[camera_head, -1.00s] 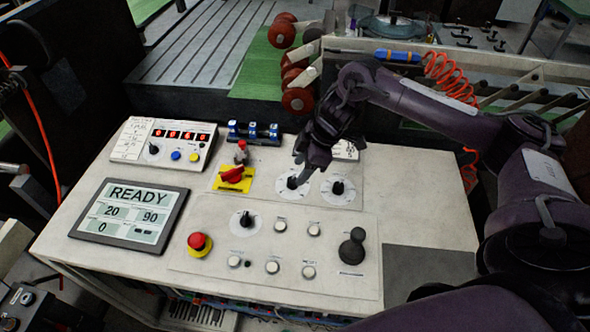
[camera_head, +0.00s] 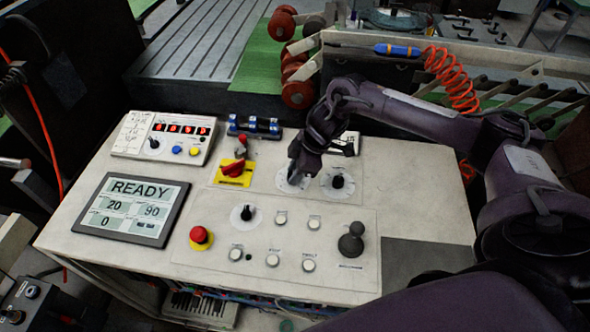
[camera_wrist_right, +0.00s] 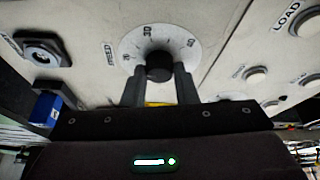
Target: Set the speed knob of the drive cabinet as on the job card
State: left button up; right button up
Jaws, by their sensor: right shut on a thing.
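The speed knob (camera_wrist_right: 158,66) is a black knob on a white round dial (camera_wrist_right: 165,38) with numbers; a label reading like SPEED is beside it. In the head view, my right gripper (camera_head: 295,177) is over the left of two dials on the cabinet top and hides its knob. In the right wrist view, the right gripper (camera_wrist_right: 159,76) has one finger on each side of the knob and is shut on it. The knob's pointer cannot be made out. A white card with handwriting (camera_head: 133,130) lies at the back left; its text is unreadable. My left gripper is out of view.
A second black knob (camera_head: 338,181) is close to the right of my gripper. A red switch on a yellow plate (camera_head: 234,173) is to its left. A black joystick (camera_head: 351,240) and a red stop button (camera_head: 199,235) stand nearer. A screen (camera_head: 130,209) reads READY, 20, 90, 0.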

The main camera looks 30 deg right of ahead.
jog(key=shift+w+n, duration=0.1)
jog(key=shift+n, duration=0.2)
jog(key=n+g+b, duration=0.1)
jog(key=n, duration=0.1)
jog(key=n+b, duration=0.1)
jog(key=n, duration=0.1)
jog(key=shift+w+g+y, duration=0.1)
jog(key=shift+g+y, duration=0.2)
jog(key=shift+g, duration=0.1)
jog(key=shift+n+g, duration=0.3)
jog(key=shift+n, duration=0.6)
jog(key=o, duration=1)
jog(key=shift+d+r, duration=0.1)
jog(key=v, duration=0.7)
jog(key=shift+d+r+p, duration=0.1)
jog(key=shift+r+p, duration=0.25)
